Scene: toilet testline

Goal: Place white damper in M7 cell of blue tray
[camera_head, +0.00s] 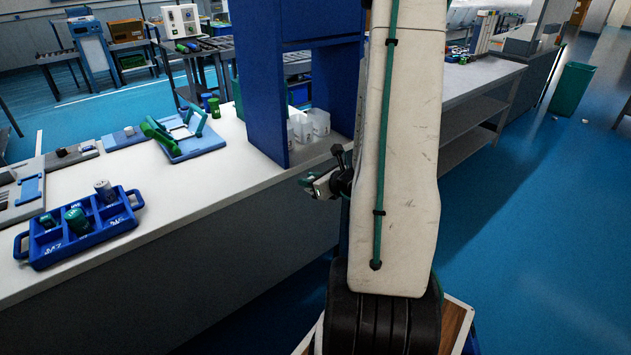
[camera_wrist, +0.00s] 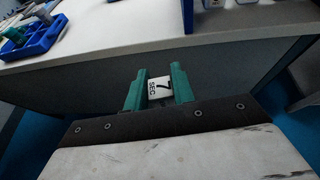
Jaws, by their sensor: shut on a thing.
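My gripper (camera_wrist: 160,84) is shut on a white damper (camera_wrist: 160,91), held between two green fingers. Its face reads "7 SEC" in the wrist view. In the head view my gripper (camera_head: 322,184) is beyond the counter's front edge, at the right and well apart from the tray. The blue tray (camera_head: 98,242) sits on the counter at the left, and part of it shows at the top left of the wrist view (camera_wrist: 42,46). Its front-left cell (camera_head: 50,249) has a white mark that seems to read M7 and looks empty.
A green cylinder (camera_head: 76,221) and a white-grey cylinder (camera_head: 104,191) stand in other tray cells. A blue fixture with green handles (camera_head: 190,140) is farther back. A tall blue shelf unit (camera_head: 265,80) with white containers (camera_head: 308,125) rises near my arm. White counter (camera_head: 200,190) is clear between.

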